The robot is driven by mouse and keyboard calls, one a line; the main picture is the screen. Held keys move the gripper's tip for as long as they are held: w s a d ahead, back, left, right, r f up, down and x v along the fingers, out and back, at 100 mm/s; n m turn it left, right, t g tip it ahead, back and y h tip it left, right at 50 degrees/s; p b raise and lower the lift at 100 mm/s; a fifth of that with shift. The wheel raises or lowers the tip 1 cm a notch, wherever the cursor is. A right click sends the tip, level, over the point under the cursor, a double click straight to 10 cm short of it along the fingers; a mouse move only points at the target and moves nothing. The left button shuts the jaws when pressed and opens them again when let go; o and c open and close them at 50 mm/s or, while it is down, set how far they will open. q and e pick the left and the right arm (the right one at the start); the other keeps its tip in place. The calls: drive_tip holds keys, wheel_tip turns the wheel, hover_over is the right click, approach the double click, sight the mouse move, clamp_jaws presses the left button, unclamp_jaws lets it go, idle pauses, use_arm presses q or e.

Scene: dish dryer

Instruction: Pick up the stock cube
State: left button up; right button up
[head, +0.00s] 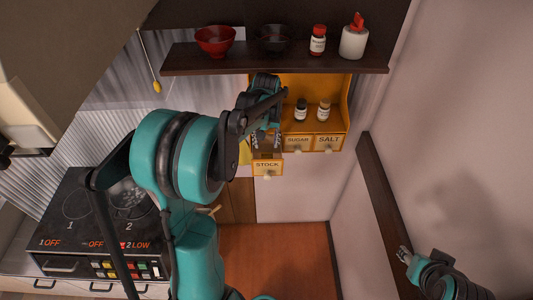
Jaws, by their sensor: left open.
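The yellow-orange drawer labelled STOCK (267,169) is pulled out from the bottom left of the spice rack (337,107). My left gripper (262,143) is open, with its fingers pointing down just above this drawer. I cannot make out a stock cube; the gripper hides much of the drawer's inside. My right gripper (405,255) is at the lower right, far from the rack. It is small in view and I cannot tell its jaw state.
The SUGAR drawer (298,143) and SALT drawer (329,143) sit closed beside it. Two small jars stand on the rack. A dark shelf (270,58) above holds bowls, a red-capped jar and a white dispenser. The stove (95,225) is at lower left.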

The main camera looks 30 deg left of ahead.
sight(267, 155)
use_arm(q)
wheel_tip(267, 155, down, 7)
drive_tip(key=shift+w+r+b, duration=0.1)
drive_tip(key=shift+b, duration=0.35)
drive_tip(key=shift+w+f, duration=0.15)
drive_tip(key=shift+f, duration=0.35)
drive_tip(key=c, duration=0.6)
